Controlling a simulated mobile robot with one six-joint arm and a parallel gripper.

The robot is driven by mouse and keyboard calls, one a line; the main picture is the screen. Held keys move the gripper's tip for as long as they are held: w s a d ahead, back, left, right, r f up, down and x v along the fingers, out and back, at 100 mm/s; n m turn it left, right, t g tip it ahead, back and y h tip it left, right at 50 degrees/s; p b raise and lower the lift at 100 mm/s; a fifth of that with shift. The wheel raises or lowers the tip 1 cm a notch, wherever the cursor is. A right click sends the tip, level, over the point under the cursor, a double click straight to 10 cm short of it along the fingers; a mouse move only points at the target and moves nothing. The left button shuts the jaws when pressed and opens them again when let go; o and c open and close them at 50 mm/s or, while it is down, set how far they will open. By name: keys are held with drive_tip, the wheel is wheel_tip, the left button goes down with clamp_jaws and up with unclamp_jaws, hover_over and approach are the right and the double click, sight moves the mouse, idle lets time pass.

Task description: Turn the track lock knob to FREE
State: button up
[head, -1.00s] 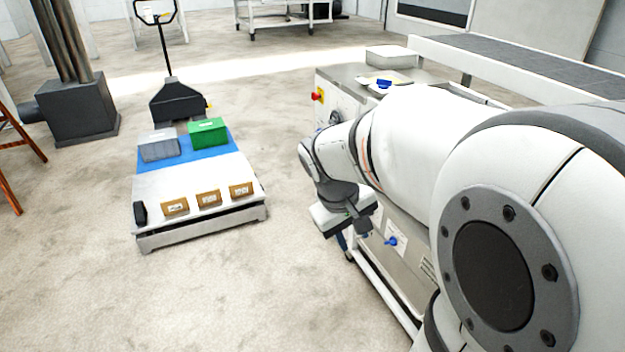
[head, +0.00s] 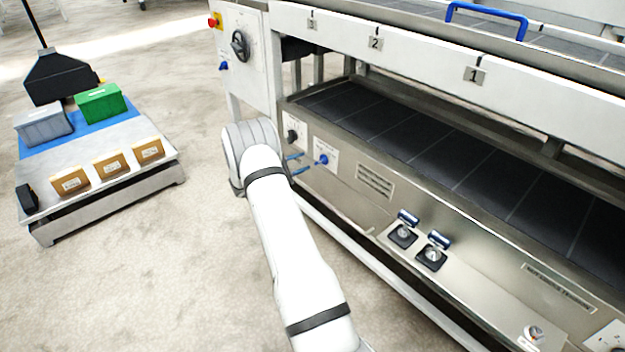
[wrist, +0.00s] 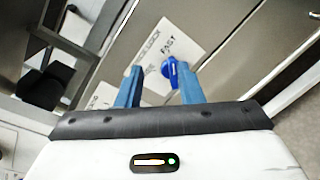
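The track lock knob is a small blue knob (head: 322,160) on a white label plate on the lower steel front panel of the machine. In the wrist view the blue knob (wrist: 171,71) sits on a tilted white label; I can read "FAST" and part of the lock lettering. My gripper (head: 298,164) is open, its two blue fingers pointing at the plate, just left of the knob in the head view. In the wrist view my gripper (wrist: 159,66) has the knob between its fingertips, close to the right finger. I cannot tell whether they touch.
A black knob (head: 291,136) is on a plate left of the track lock knob. A control box with a red button (head: 214,20) and a black rotary handle (head: 240,45) stands behind. A pallet truck (head: 110,205) with boxes is at left; floor between is clear.

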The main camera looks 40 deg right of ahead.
drive_tip(key=n+t+h+b, duration=0.1)
drive_tip(key=t, duration=0.1)
approach(319, 162)
drive_tip(key=d, duration=0.1)
drive_tip(key=shift+w+d+f+b, duration=0.15)
drive_tip(key=shift+d+b, duration=0.2)
drive_tip(key=shift+d, duration=0.95)
drive_tip(key=shift+w+d+r+b, duration=0.15)
drive_tip(key=shift+d+b, duration=0.25)
drive_tip(key=shift+d, duration=0.9)
drive_tip(key=shift+w+d+f+b, duration=0.1)
drive_tip(key=shift+w+d+b, duration=0.2)
drive_tip(key=shift+d, duration=0.95)
drive_tip(key=shift+s, duration=0.1)
